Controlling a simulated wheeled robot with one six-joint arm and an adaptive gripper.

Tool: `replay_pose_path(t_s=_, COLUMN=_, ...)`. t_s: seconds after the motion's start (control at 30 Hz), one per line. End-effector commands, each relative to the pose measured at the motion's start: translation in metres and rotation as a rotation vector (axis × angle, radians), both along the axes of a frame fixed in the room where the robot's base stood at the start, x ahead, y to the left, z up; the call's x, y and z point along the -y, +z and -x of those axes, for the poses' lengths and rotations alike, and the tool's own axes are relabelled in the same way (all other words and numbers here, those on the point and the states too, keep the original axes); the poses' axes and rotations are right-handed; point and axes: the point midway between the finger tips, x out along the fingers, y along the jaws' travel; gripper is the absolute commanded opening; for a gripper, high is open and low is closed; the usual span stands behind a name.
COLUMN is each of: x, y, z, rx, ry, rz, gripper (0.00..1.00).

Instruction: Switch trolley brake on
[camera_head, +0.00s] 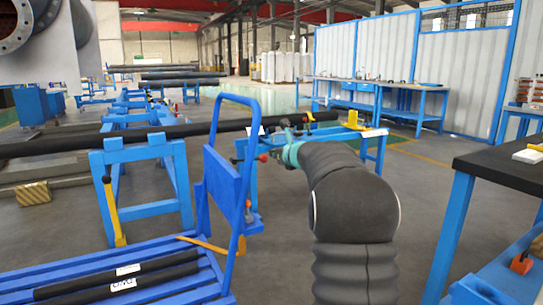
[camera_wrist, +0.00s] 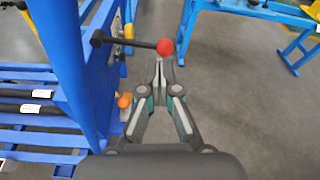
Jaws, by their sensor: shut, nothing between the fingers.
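The blue trolley has a tall tubular push handle (camera_head: 252,110) and a slatted deck (camera_head: 60,262) in the head view. In the wrist view its blue upright (camera_wrist: 62,60) fills the left side. A black lever (camera_wrist: 128,41) with a red ball knob (camera_wrist: 165,47) sticks out to the right from the upright, roughly level. My gripper (camera_wrist: 160,66) is shut and empty, its tips just below the red knob in the picture; I cannot tell if they touch. A smaller orange knob (camera_wrist: 124,100) sits lower, left of my fingers. In the head view my arm mostly hides the gripper.
Dark labelled pipes (camera_head: 120,282) lie on the trolley deck. A long black pipe (camera_head: 85,142) rests on blue stands (camera_head: 140,160) behind. A dark-topped blue table (camera_head: 505,165) stands at the right. The grey floor right of my gripper is clear.

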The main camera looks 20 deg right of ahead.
Motion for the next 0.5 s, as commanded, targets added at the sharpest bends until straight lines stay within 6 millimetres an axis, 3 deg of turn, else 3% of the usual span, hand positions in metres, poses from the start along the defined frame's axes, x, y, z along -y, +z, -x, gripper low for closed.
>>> replay_pose_path(t_s=0.2, x=0.000, y=0.004, z=0.019, rx=0.000, ry=-0.002, rz=0.000, gripper=0.00)
replay_pose_path(t_s=0.5, x=0.000, y=0.004, z=0.023, rx=-0.001, ry=-0.001, rz=0.000, gripper=0.00)
